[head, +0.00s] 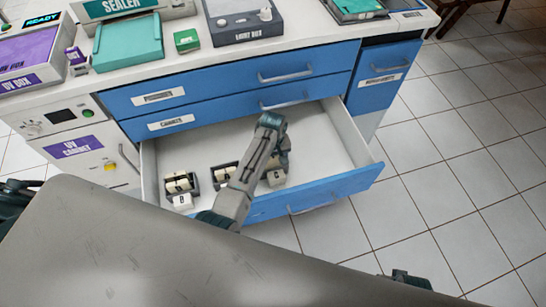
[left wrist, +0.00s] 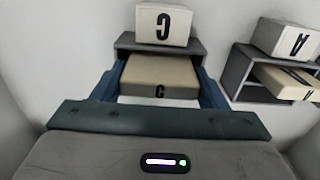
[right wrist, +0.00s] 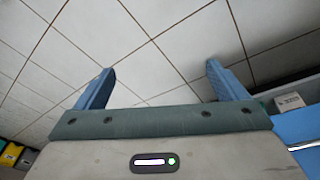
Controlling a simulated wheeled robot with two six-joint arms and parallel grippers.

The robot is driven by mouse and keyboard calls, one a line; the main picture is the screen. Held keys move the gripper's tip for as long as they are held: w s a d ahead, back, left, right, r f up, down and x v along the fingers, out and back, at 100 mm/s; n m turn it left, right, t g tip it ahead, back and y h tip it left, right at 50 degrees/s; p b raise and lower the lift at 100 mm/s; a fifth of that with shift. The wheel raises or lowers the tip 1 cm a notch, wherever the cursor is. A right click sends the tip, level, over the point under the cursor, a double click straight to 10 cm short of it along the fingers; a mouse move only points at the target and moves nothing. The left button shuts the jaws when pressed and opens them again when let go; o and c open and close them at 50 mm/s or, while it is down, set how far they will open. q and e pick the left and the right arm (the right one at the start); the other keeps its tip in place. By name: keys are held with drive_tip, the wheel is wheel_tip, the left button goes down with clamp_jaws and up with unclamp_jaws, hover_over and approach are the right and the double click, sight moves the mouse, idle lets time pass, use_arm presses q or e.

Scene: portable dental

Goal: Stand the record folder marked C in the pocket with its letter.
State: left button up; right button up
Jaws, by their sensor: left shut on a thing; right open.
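The beige record folder marked C (left wrist: 160,76) is between the blue fingers of my left gripper (left wrist: 158,88), which is shut on it. A dark grey pocket (left wrist: 187,46) is directly beyond, with a C block (left wrist: 163,25) on it. The folder's far end appears to be at or inside the pocket mouth; how deep is hidden. In the head view my left gripper (head: 272,150) reaches down into the open drawer, partly covering the rightmost pocket. My right gripper (right wrist: 160,88) is open and empty above the tiled floor.
Another grey pocket (left wrist: 236,72) with an A block (left wrist: 286,40) holds a folder beside the C pocket. More holders (head: 180,188) stand left in the drawer (head: 325,150). The drawer's right side is clear. The counter above holds a sealer and boxes.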

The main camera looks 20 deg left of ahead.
use_arm(q)
drive_tip(key=o, duration=1.1)
drive_tip(key=shift+c, duration=0.2)
use_arm(e)
drive_tip(key=shift+f, duration=0.1)
use_arm(q)
drive_tip(key=shift+r, duration=0.55)
wheel_tip(320, 180, up, 10)
drive_tip(key=shift+f+p, duration=0.15)
drive_tip(key=shift+p, duration=0.45)
use_arm(e)
drive_tip(key=s+f, duration=0.3)
drive_tip(key=f, duration=0.7)
drive_tip(key=shift+s+d+g, duration=0.25)
drive_tip(key=shift+d+g, duration=0.05)
drive_tip(key=shift+d, duration=0.05)
